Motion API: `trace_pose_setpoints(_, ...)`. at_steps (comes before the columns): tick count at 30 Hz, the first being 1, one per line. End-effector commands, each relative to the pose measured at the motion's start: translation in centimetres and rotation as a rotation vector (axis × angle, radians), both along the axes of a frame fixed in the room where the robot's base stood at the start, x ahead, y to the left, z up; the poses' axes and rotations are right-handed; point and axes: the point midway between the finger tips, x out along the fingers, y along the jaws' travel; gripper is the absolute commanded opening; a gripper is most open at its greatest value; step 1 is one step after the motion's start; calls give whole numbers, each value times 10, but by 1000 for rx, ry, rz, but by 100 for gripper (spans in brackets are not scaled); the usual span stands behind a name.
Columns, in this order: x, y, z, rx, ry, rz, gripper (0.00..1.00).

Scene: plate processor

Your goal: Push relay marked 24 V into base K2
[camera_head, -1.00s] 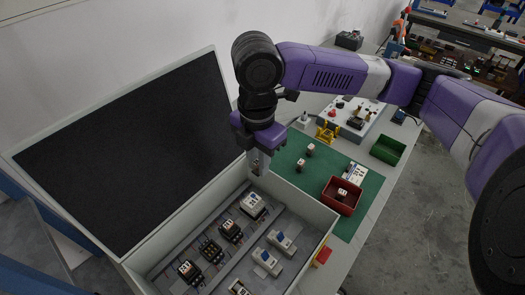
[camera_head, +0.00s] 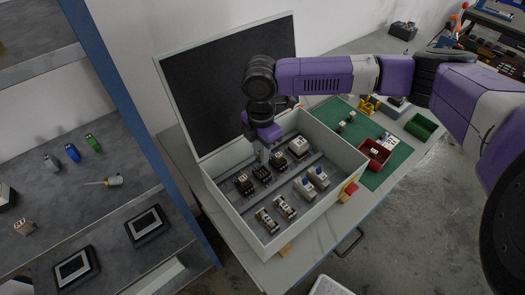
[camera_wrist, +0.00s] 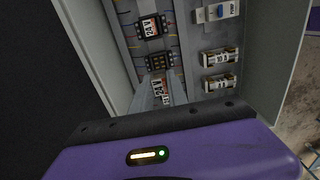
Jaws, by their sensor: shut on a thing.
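My gripper (camera_head: 264,158) points down over the open enclosure, just above the row of relay bases. In the wrist view its grey fingers (camera_wrist: 154,96) are shut on a relay, which is mostly hidden. A 24 V label (camera_wrist: 159,86) shows at the fingertips; I cannot tell whether it is on the held relay or on one behind. A dark base without a relay (camera_wrist: 160,62) lies above the fingers in the wrist view and also shows in the head view (camera_head: 262,174). Seated relays flank it (camera_head: 243,184), (camera_head: 280,161). The K2 marking is not readable.
The enclosure wall (camera_head: 232,228) surrounds the bases, with its dark lid (camera_head: 215,90) raised behind. Breakers (camera_head: 304,186) and fuse holders (camera_head: 266,220) stand in the front row. A red bin (camera_head: 373,160) and loose relays (camera_head: 342,127) are on the green mat (camera_head: 398,155).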

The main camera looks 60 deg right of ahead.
Motion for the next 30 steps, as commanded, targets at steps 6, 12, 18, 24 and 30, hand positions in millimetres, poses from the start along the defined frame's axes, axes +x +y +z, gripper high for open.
trace_pose_setpoints(6, 0, 0, -23, -2, 2, 0, 0)
trace_pose_setpoints(12, 0, 0, -40, -2, 1, 0, 0)
trace_pose_setpoints(18, 0, 0, -49, -1, 1, 0, 0)
trace_pose_setpoints(24, 0, 0, -49, 0, 1, 0, 0)
trace_pose_setpoints(30, 0, 0, -49, 0, 1, 0, 0)
